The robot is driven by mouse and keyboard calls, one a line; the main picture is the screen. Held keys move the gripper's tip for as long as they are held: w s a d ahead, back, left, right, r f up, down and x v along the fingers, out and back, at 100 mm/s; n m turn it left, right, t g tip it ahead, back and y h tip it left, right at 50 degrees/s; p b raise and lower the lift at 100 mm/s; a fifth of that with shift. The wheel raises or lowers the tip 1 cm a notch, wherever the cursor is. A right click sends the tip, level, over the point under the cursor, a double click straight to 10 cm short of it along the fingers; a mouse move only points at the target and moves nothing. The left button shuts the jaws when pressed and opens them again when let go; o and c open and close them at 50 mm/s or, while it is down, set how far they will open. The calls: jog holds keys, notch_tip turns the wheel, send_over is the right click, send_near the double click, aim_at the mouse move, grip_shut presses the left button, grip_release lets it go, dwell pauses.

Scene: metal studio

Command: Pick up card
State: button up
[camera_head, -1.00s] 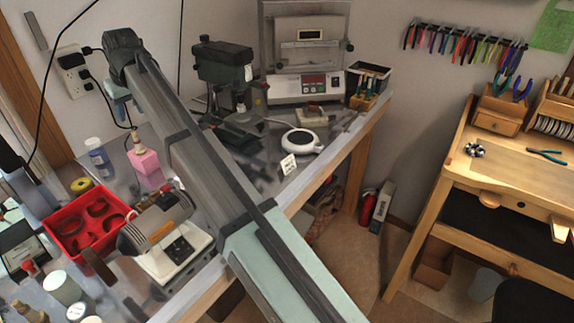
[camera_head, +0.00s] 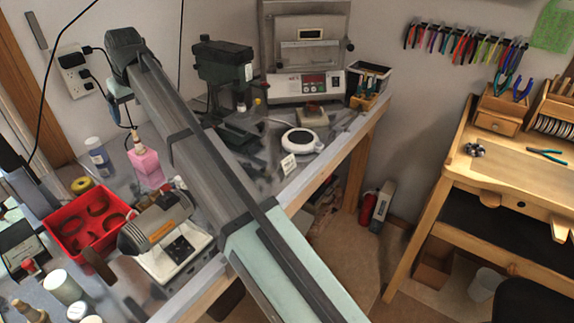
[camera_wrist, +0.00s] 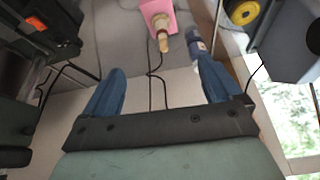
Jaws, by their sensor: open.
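A small white card (camera_head: 288,164) with dark marks stands on the grey workbench, near its front edge and just left of a round white device. The card is not visible in the wrist view. My gripper (camera_wrist: 161,66) shows in the wrist view as two blue fingers spread wide apart, with nothing between them. In the head view my gripper (camera_head: 120,90) is at the back left of the bench, beside the wall outlet and well away from the card. My arm crosses the middle of the head view and hides part of the bench.
A round white device (camera_head: 302,141) is next to the card. A drill press (camera_head: 225,75) stands behind. A wooden bench (camera_head: 510,165) is at right.

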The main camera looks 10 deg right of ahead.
jog(key=d+f+g+h, duration=0.1)
jog(key=d+f, duration=0.1)
jog(key=d, duration=1)
jog(key=d+f+g+h, duration=0.1)
jog(key=d+f, duration=0.1)
jog(key=d, duration=1)
jog(key=g+h, duration=0.1)
jog(key=g, duration=0.1)
send_over(287, 160)
notch_tip(287, 160, down, 9)
jog(key=shift+r, duration=0.1)
jog(key=shift+w+f, duration=0.15)
jog(key=shift+f, duration=1.6)
jog(key=shift+w+f, duration=0.15)
jog(key=shift+f, duration=1.55)
jog(key=shift+c, duration=0.3)
jog(key=c, duration=1.1)
